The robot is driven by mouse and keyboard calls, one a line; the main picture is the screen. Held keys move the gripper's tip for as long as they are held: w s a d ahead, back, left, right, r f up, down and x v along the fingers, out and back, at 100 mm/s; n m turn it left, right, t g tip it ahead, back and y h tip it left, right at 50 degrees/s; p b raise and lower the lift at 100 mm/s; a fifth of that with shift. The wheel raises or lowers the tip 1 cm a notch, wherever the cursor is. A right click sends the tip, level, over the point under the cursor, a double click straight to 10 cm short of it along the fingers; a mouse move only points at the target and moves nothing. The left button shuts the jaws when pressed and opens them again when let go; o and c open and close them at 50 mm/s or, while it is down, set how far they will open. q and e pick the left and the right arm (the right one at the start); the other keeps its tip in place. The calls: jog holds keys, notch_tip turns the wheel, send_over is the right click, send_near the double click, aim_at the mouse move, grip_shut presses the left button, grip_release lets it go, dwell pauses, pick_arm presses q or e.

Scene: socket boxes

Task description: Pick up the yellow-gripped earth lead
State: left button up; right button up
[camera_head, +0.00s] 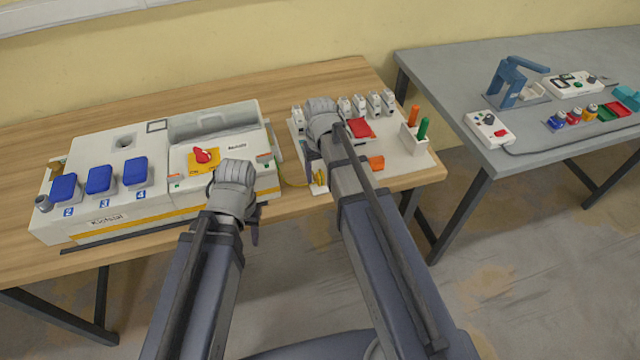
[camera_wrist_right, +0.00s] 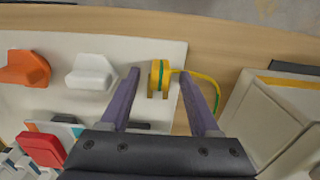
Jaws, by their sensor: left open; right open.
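The earth lead's yellow grip (camera_wrist_right: 155,78) has a green band and stands at the edge of the white board (camera_wrist_right: 178,48). A yellow-green cable runs from it to the right. In the right wrist view my right gripper (camera_wrist_right: 160,74) is open, with the grip appearing between its two fingertips; I cannot tell how far above it the fingers are. In the head view the yellow grip (camera_head: 319,178) shows just below my right gripper (camera_head: 315,165), largely hidden by the arm. My left gripper (camera_head: 252,230) is open and empty by the front edge of the white socket box.
The white socket box (camera_head: 100,150) with blue covers and a red switch (camera_head: 202,156) stands left. The board also carries a white holder (camera_head: 414,138) with orange and green handles, a red block (camera_head: 360,128) and an orange piece (camera_head: 376,163). A grey table (camera_head: 440,75) stands right.

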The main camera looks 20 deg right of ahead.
grip_shut()
dwell(0.5)
